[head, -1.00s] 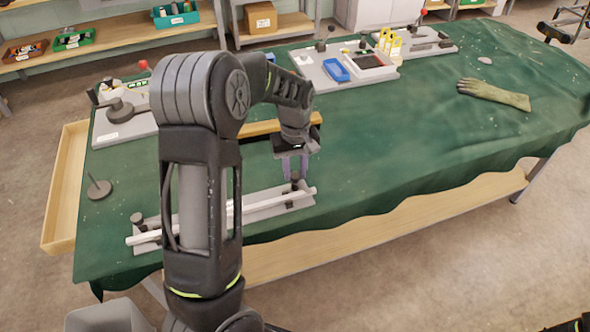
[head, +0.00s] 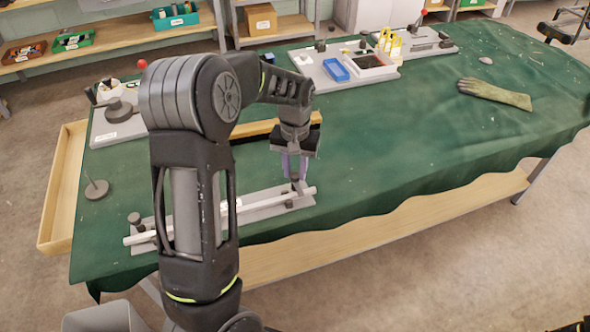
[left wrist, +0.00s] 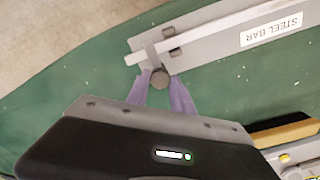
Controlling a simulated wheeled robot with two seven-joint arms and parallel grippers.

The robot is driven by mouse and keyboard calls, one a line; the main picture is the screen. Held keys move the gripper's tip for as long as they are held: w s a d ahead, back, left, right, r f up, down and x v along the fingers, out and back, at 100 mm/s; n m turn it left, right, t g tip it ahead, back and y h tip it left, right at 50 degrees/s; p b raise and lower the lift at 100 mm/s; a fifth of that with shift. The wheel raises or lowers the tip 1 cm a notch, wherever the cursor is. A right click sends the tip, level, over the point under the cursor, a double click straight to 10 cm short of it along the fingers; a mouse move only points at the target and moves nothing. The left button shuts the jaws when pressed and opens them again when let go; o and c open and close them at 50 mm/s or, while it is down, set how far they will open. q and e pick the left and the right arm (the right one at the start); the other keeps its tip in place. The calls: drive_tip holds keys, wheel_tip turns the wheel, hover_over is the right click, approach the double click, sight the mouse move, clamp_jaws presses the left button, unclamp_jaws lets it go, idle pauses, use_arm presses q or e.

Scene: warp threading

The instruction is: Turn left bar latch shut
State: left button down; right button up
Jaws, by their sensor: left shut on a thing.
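The steel bar (head: 257,206) is a long pale bar lying along a grey base plate (head: 268,211) near the table's front edge. A latch with a dark round knob (left wrist: 160,77) stands by the bar's right end in the head view. In the left wrist view its grey arm appears to reach across the bar (left wrist: 205,33). My left gripper (left wrist: 158,76), with purple fingers, is shut on the knob. It also shows in the head view (head: 296,178). Another dark latch knob (head: 135,219) is at the bar's left end. My arm hides the bar's middle.
A grey disc with a pin (head: 96,189) lies at the table's left. A wooden tray (head: 62,190) is beside the left edge. Fixtures with a blue bin (head: 336,69) stand at the back. A glove-like hand (head: 495,93) lies right. The green cloth between is clear.

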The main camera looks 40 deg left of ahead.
sight(295, 174)
idle(0.3)
use_arm(q)
drive_tip(key=c, duration=1.1)
unclamp_jaws()
wheel_tip(295, 174, up, 8)
drive_tip(key=shift+f+b, duration=0.1)
drive_tip(key=shift+b, duration=0.3)
